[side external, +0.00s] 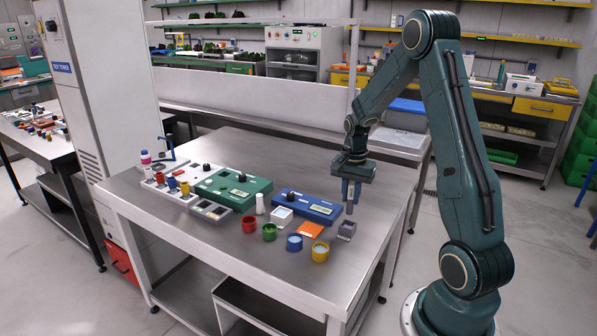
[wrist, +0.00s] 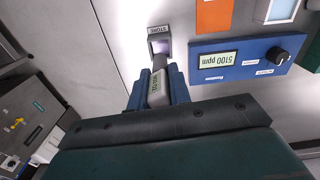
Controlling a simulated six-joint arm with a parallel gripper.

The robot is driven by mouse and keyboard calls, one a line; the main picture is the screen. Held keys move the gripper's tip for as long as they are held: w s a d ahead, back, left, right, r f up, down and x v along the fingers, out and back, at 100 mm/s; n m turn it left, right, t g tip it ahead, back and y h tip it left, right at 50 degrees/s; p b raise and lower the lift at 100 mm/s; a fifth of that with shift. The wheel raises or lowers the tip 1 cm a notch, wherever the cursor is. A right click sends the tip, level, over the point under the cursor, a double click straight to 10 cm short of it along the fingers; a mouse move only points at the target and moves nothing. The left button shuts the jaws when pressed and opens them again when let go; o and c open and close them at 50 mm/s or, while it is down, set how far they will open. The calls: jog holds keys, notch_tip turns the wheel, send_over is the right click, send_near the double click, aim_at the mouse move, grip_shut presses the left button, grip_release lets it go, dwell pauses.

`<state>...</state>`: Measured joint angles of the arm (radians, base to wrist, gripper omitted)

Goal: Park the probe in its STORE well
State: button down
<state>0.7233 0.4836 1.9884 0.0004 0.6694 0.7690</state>
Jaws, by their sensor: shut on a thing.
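My gripper (side external: 351,188) is shut on the grey probe (side external: 349,208), which hangs upright below the fingers. In the wrist view the probe (wrist: 158,91) lies between the blue fingers of my gripper (wrist: 159,88), with a printed label on its body. The STORE well (side external: 346,229) is a small grey square block near the table's right edge. In the side view the probe's tip is a little above the well, apart from it. In the wrist view the STORE well (wrist: 159,43) shows a pale opening just beyond the probe's tip.
A blue meter (side external: 307,207) with display and knob stands behind the well; it also shows in the wrist view (wrist: 245,57). An orange card (side external: 310,229) lies left of the well. Bare table lies to the right.

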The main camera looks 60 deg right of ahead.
aim_at(349, 213)
jog(key=shift+f, duration=1.65)
jog(key=shift+f, duration=1.85)
dwell(0.4)
jog(key=c, duration=1.2)
grip_release()
jog(key=shift+r, duration=0.2)
jog(key=shift+r, duration=3.55)
jog(key=shift+r, duration=4.6)
